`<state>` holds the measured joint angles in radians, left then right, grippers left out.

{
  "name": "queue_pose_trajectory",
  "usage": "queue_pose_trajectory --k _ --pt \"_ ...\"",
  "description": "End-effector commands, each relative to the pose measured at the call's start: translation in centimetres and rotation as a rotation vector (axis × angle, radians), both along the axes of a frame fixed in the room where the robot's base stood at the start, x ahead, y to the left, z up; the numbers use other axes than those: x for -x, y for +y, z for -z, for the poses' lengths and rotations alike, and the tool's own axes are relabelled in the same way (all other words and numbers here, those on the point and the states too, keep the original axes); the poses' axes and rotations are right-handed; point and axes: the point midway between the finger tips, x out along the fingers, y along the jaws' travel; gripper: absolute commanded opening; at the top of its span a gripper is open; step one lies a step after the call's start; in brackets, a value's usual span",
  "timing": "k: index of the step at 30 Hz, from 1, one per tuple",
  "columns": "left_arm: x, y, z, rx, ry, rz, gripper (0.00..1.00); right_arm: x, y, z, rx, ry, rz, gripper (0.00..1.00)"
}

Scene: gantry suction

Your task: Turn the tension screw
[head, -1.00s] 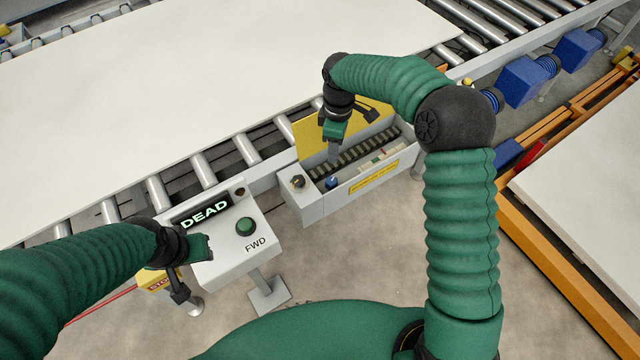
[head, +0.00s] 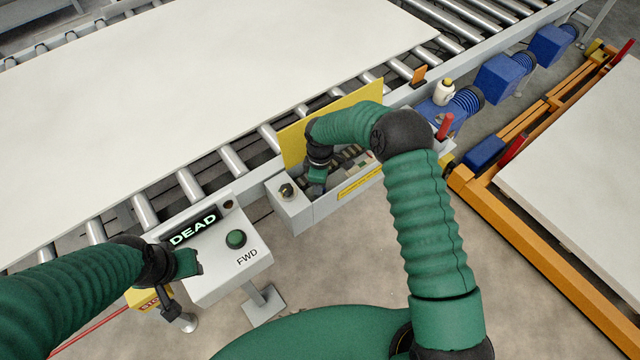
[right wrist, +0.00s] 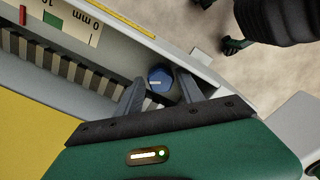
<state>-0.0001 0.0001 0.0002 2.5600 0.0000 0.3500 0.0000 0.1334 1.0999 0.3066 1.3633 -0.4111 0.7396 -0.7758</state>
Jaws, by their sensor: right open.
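In the right wrist view, a blue round screw head (right wrist: 160,77) with a pale line on it, apparently the tension screw, sits in the grey trough beside a toothed strip. My right gripper (right wrist: 159,82) is open, with one dark finger on each side of the screw head. I cannot tell whether the fingers touch it. In the head view my right gripper (head: 316,176) reaches down into the trough and hides the screw. My left gripper (head: 186,268) is beside the control box; its jaw gap is not clear.
The trough (head: 318,207) has a yellow raised lid (head: 300,141) and a dark knob (head: 287,190) at its near corner. A scale plate (right wrist: 62,20) reads 0 mm. The control box (head: 222,274) has a green FWD button (head: 236,239) and a "DEAD" display (head: 193,229). Rollers carry a white panel (head: 200,80).

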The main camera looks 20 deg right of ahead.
Motion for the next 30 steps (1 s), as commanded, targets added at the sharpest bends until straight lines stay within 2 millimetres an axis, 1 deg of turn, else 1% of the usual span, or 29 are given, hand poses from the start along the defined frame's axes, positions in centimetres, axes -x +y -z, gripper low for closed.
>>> queue_pose_trajectory --k 1,9,11,20,26,30 --pt "0.00 0.01 0.00 0.000 0.000 0.000 0.36 -0.02 0.02 -0.01 0.000 0.000 0.000 0.42" --pt "0.00 0.01 0.00 0.000 0.000 0.000 0.36 -0.05 0.03 0.00 -0.001 0.000 0.000 0.07" --pt "0.00 0.01 0.01 0.000 0.000 0.000 0.36 -0.05 0.03 0.00 -0.001 0.000 0.000 0.00" --pt "0.00 0.01 0.04 0.000 0.000 0.000 0.36 -0.05 -0.05 0.02 0.000 0.000 0.026 0.00" --pt "0.00 0.01 0.11 0.000 0.000 0.000 0.36 -0.05 -0.04 0.02 0.001 0.001 0.112 0.00" --pt "0.01 0.01 0.20 0.000 0.000 0.000 0.36 -0.06 -0.09 0.01 0.001 0.000 0.217 0.00"
